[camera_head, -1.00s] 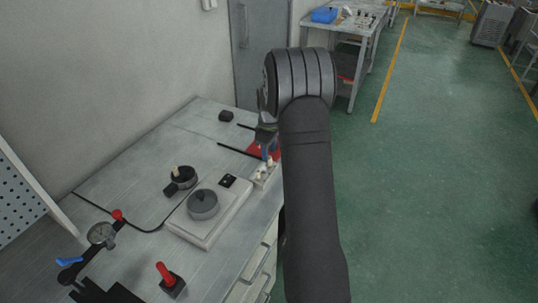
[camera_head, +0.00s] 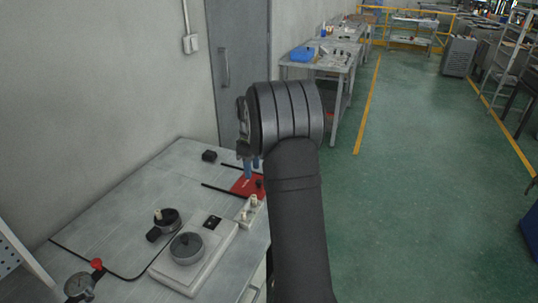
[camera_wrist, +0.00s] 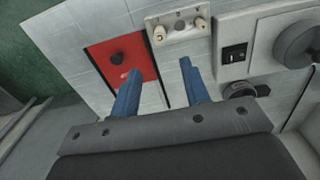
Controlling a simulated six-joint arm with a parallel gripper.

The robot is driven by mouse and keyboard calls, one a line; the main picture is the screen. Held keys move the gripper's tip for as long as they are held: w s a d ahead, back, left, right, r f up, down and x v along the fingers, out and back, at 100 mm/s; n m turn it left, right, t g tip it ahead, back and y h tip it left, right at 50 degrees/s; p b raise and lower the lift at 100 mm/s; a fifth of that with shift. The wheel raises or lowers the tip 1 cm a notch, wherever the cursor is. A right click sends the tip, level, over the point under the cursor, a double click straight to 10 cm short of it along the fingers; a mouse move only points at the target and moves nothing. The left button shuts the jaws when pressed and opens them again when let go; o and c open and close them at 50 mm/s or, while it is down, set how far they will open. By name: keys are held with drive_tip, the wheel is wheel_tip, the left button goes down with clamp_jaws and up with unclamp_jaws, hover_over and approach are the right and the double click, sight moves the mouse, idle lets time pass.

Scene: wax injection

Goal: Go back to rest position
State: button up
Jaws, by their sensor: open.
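My gripper (camera_head: 250,165) is above the far right part of the workbench (camera_head: 130,195). Its two blue fingers are apart with nothing between them in the wrist view (camera_wrist: 158,82). Below it lies a flat red plate (camera_head: 243,188) with a small dark knob-like piece on it; the plate also shows in the wrist view (camera_wrist: 105,50). My fingers appear to be above the bench, clear of the plate. My wrist and forearm hide part of the bench's right edge.
A pale block with two knobs (camera_head: 250,210) lies near the right edge. A white unit (camera_head: 205,265) carries a grey round pot (camera_head: 186,248). A black-based pot (camera_head: 167,218), a gauge (camera_head: 78,285) and a black piece (camera_head: 209,156) are also on the bench. Green floor (camera_head: 400,220) is open at right.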

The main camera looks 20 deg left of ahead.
sight(254, 196)
wheel_tip(254, 196, down, 12)
drive_tip(key=shift+r, duration=1.95)
drive_tip(key=shift+f, duration=0.1)
